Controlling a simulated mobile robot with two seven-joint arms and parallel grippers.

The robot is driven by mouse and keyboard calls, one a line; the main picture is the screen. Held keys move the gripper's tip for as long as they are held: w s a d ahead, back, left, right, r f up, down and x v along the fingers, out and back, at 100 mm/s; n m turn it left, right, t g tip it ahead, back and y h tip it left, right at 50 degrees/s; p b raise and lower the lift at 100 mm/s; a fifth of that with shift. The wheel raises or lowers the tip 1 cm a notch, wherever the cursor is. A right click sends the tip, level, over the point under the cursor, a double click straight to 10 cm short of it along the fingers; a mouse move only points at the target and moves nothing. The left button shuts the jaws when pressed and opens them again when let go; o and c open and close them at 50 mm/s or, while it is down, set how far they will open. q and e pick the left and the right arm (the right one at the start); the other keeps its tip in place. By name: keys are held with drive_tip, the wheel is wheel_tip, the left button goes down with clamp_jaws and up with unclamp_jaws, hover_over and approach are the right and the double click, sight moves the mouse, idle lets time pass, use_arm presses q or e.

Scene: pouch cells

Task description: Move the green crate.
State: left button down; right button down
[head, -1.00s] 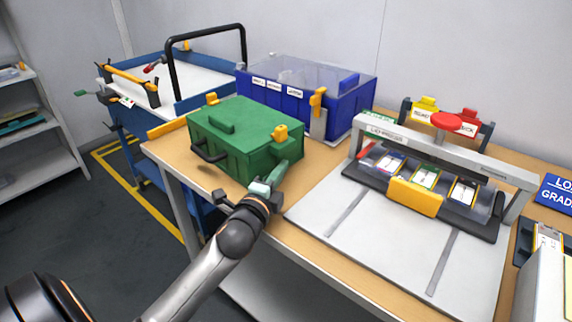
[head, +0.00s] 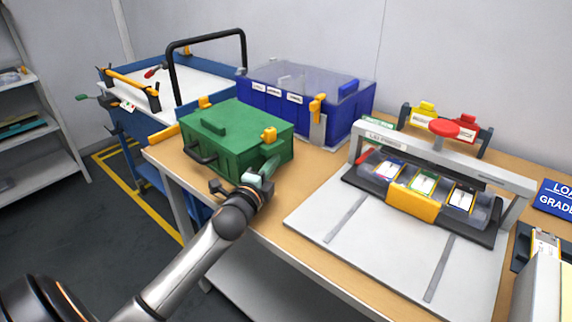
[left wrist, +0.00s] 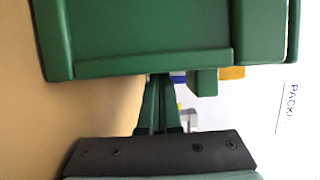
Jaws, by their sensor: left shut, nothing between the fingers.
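The green crate (head: 215,145), lidded with yellow latches and a dark front handle, stands on the wooden table near its left end. My left gripper (head: 272,164) is shut and empty, its green fingers at the crate's near right side. In the left wrist view the crate's green wall (left wrist: 150,30) fills the top, and the shut fingers (left wrist: 160,80) reach its lower edge. They look to be against it, but the contact itself is hidden. My right gripper is not in view.
A blue bin (head: 265,98) with a clear lid stands close behind the crate. A blue cart (head: 122,122) is beyond the table's left end. A press fixture (head: 400,145) on a white plate (head: 385,250) stands to the right. Little bare tabletop (head: 170,160) shows left of the crate.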

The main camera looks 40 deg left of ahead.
use_arm(q)
drive_tip(key=a+p, duration=0.1)
drive_tip(key=a, duration=0.6)
drive_tip(key=shift+a, duration=0.1)
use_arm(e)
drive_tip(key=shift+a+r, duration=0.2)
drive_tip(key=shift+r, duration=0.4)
use_arm(q)
drive_tip(key=shift+s, duration=0.15)
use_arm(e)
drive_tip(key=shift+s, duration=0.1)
